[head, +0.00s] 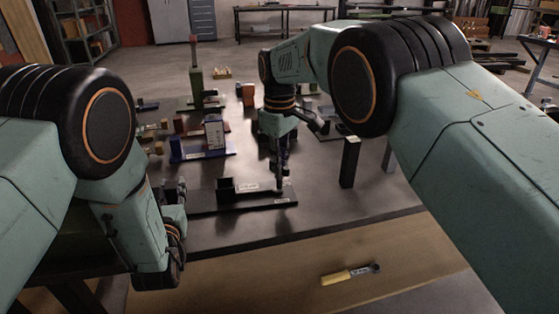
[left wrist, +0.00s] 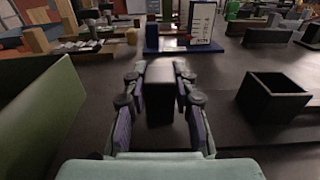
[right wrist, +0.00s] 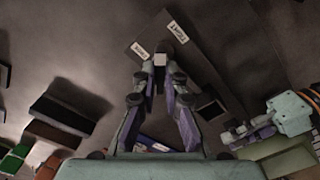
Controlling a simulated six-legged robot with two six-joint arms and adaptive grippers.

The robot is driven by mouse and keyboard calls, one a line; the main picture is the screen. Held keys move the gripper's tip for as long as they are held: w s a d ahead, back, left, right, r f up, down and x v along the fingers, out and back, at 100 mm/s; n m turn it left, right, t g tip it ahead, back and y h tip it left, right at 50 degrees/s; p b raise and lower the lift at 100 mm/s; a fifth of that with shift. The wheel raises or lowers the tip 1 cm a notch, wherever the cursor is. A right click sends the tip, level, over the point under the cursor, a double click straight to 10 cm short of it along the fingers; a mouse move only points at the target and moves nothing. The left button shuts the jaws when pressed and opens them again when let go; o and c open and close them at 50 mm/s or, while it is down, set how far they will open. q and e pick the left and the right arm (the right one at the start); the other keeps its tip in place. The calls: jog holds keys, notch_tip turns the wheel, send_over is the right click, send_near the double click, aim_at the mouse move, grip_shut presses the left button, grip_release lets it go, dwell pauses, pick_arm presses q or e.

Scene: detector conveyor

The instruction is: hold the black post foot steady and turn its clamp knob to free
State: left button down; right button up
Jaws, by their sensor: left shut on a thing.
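A flat black post foot (head: 243,201) lies near the table's front, with an open-topped black socket (head: 225,189) on it. The socket also shows in the left wrist view (left wrist: 275,97). My left gripper (left wrist: 160,85) is at the foot's left end, shut on a dark upright block (left wrist: 160,104) between its fingers. My right gripper (head: 281,184) points down at the foot's right end. In the right wrist view its fingertips (right wrist: 164,60) sit close together beside a small pale square (right wrist: 160,59), perhaps the knob top. Two white labels (right wrist: 178,32) lie beside it; their words are hard to read.
A yellow-handled tool (head: 350,274) lies on the wooden board at the front. Behind the foot stand a blue fixture with a white panel (head: 214,134), a green post (head: 196,80) and several small blocks. A black upright (head: 349,162) stands to the right. Bare tabletop lies between.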

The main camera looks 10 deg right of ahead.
jog(key=o, duration=0.4)
jog(key=shift+o, duration=0.2)
jog(key=shift+r, duration=0.1)
notch_tip(320, 180, up, 12)
dwell(0.4)
